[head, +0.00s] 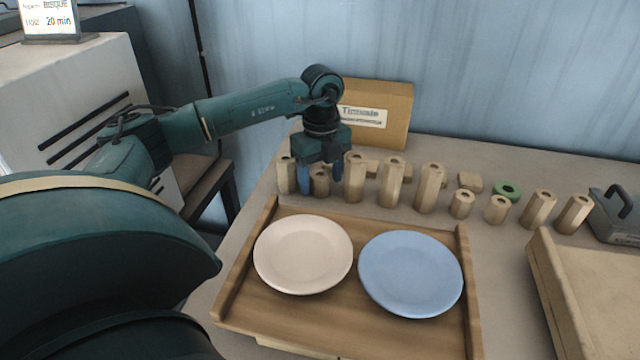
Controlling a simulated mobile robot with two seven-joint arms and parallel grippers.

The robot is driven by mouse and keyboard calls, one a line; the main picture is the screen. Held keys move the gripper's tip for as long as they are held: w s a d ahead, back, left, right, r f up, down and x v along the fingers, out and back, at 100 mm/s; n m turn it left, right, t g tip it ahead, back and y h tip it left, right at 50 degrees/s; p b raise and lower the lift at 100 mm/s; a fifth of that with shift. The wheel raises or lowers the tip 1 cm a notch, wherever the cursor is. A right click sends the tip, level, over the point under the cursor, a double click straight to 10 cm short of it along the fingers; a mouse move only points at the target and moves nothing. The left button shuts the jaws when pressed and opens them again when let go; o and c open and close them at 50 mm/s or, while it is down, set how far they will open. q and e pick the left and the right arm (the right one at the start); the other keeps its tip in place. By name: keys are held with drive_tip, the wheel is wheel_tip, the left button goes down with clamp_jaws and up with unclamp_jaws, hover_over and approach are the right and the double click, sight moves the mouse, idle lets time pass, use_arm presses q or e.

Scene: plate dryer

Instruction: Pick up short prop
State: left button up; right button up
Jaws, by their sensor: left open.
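My left gripper (320,182) is open and points down, with its blue fingers on either side of a short prop (320,185) near the left end of a row of props. I cannot tell whether the fingers touch it. The short prop is a tan, faceted cylinder with a hole in its top, standing upright. Two more short props stand farther right, one beside the tall props (462,204) and another just right of it (497,209). Several tall props (430,188) stand in the same row, including one close to the left finger (286,176). My right gripper is out of view.
A wooden tray (365,333) with a pink plate (303,254) and a blue plate (410,273) lies in front of the row. A cardboard box (397,105) stands behind. A green ring (507,191), a grey toolbox (618,215) and a wooden board (600,290) are at right.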

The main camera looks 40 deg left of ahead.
use_arm(q)
drive_tip(key=shift+f, duration=0.85)
drive_tip(key=shift+c, duration=0.3)
drive_tip(key=shift+r, duration=0.1)
drive_tip(key=c, duration=1.1)
